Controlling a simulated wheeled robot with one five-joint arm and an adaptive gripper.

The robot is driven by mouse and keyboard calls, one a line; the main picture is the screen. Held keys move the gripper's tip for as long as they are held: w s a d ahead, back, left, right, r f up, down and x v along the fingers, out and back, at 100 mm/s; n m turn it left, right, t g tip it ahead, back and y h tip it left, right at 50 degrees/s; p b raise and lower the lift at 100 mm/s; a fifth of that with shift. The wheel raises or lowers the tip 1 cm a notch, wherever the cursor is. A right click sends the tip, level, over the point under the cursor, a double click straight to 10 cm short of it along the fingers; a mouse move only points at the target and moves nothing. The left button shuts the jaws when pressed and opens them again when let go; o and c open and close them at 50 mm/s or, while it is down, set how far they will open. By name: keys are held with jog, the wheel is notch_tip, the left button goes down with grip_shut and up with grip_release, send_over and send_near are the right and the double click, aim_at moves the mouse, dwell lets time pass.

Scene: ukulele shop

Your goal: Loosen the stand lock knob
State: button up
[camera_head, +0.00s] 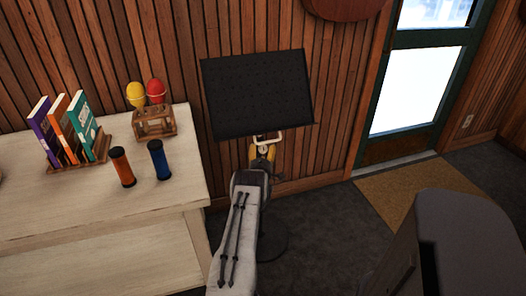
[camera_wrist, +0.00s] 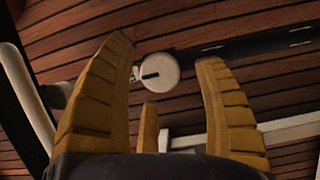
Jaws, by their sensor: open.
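The stand with its black desk panel (camera_head: 258,92) stands upright in front of the wood-panelled wall. Its round dark base (camera_head: 272,240) shows partly behind my arm. My gripper (camera_head: 263,156) is just below the panel, and its yellow fingers also show in the wrist view (camera_wrist: 166,55). They are open, with nothing held. A round cream knob (camera_wrist: 158,72) with a dark mark at its middle appears between the two long fingers, near their tips. I cannot tell whether any finger touches it. A pale curved bar (camera_wrist: 24,88) runs at the left of the wrist view.
A pale wooden table (camera_head: 100,215) stands at the left. It holds books in a rack (camera_head: 75,165), red and yellow maracas in a holder (camera_head: 153,122), and orange (camera_head: 122,167) and blue (camera_head: 159,160) cylinders. A doormat (camera_head: 400,190) lies by the glazed door.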

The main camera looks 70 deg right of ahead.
jog(key=shift+x, duration=0.85)
jog(key=shift+d, duration=0.1)
jog(key=shift+c, duration=0.2)
jog(key=c, duration=1.2)
jog(key=n+b, duration=0.1)
jog(key=b, duration=0.2)
jog(key=shift+f, duration=0.3)
jog(key=b, duration=0.3)
jog(key=shift+d+n+h, duration=0.1)
jog(key=shift+n+h, duration=0.3)
jog(key=b, duration=0.4)
jog(key=shift+n, duration=0.3)
jog(key=shift+w+r+b, duration=0.1)
jog(key=shift+r+b, duration=0.2)
jog(key=shift+b, duration=0.8)
